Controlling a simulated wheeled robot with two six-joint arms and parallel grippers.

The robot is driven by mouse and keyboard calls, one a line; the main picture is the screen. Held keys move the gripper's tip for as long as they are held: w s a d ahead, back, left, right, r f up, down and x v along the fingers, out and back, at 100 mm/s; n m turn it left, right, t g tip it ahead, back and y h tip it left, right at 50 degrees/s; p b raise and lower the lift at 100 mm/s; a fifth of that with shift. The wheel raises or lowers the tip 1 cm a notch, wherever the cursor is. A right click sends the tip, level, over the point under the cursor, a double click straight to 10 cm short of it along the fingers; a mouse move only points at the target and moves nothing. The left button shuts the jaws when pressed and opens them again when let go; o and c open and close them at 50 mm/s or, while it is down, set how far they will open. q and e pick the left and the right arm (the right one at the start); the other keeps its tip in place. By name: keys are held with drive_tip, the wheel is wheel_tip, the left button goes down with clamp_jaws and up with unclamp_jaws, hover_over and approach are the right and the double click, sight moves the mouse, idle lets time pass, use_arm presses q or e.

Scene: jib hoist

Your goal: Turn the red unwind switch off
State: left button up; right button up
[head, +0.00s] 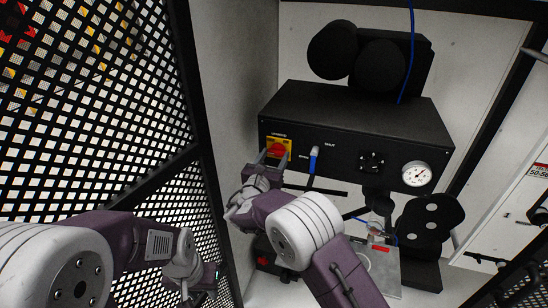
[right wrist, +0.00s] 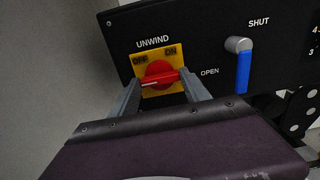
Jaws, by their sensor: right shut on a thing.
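The red unwind switch (head: 278,149) is a rotary knob on a yellow plate at the left end of a black panel. In the right wrist view the red switch (right wrist: 160,74) has OFF printed above left and ON above right. Its grip bar lies almost level, with a pale mark toward the left. My right gripper (head: 273,158) has one finger at each side of the knob and is shut on it; the fingers also show in the right wrist view (right wrist: 163,90). My left gripper (head: 205,283) hangs low at the left, away from the panel; its fingers are unclear.
A blue-handled valve lever (head: 313,159) stands just right of the switch, between SHUT and OPEN labels. A black dial (head: 371,161) and a white gauge (head: 416,174) sit further right on the panel (head: 350,117). A perforated mesh wall (head: 90,110) bounds the left side.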

drive_tip(key=o, duration=1.4)
drive_tip(key=b+v, duration=0.1)
drive_tip(key=v, duration=0.8)
drive_tip(key=shift+b, duration=0.4)
